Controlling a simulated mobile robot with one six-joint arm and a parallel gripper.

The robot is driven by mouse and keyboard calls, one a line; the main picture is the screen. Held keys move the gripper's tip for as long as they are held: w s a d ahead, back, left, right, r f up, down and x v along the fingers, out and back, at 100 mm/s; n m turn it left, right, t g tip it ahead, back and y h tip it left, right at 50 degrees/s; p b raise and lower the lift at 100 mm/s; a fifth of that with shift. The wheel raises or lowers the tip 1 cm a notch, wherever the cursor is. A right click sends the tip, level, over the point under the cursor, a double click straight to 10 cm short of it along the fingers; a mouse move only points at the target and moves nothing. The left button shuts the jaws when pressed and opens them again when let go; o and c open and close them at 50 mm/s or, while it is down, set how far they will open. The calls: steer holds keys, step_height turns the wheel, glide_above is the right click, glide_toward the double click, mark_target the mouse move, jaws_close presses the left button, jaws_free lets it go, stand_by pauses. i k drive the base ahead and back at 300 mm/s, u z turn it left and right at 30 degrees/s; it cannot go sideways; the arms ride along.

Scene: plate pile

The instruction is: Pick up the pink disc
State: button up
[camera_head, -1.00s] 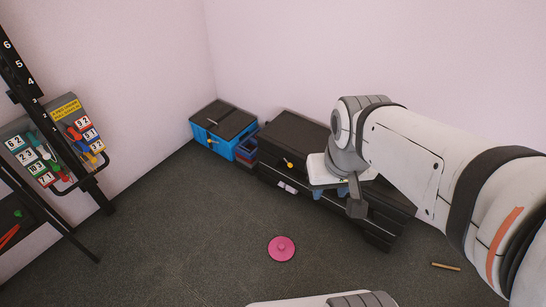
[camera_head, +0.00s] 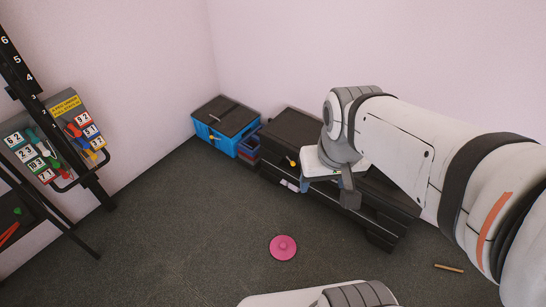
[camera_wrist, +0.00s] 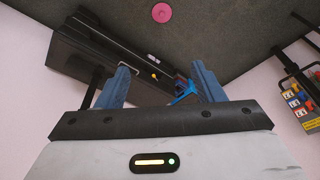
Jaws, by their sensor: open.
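The pink disc (camera_head: 283,247) lies flat on the dark carpet in the lower middle of the head view, with a small raised knob at its centre. It also shows at the top of the wrist view (camera_wrist: 162,12), far from the fingers. My gripper (camera_wrist: 158,84) is open and empty, its two blue fingers spread apart in the wrist view.
A long black case (camera_head: 292,138) and a blue toolbox (camera_head: 222,140) stand along the wall. A stand with numbered cards (camera_head: 62,135) is at the left. A small wooden stick (camera_head: 449,268) lies at the right. The carpet around the disc is clear.

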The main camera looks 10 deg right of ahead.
mark_target(282, 247)
steer(key=z, duration=2.5)
steer(key=k, duration=1.3)
steer(key=u, duration=1.55)
steer(key=i, duration=1)
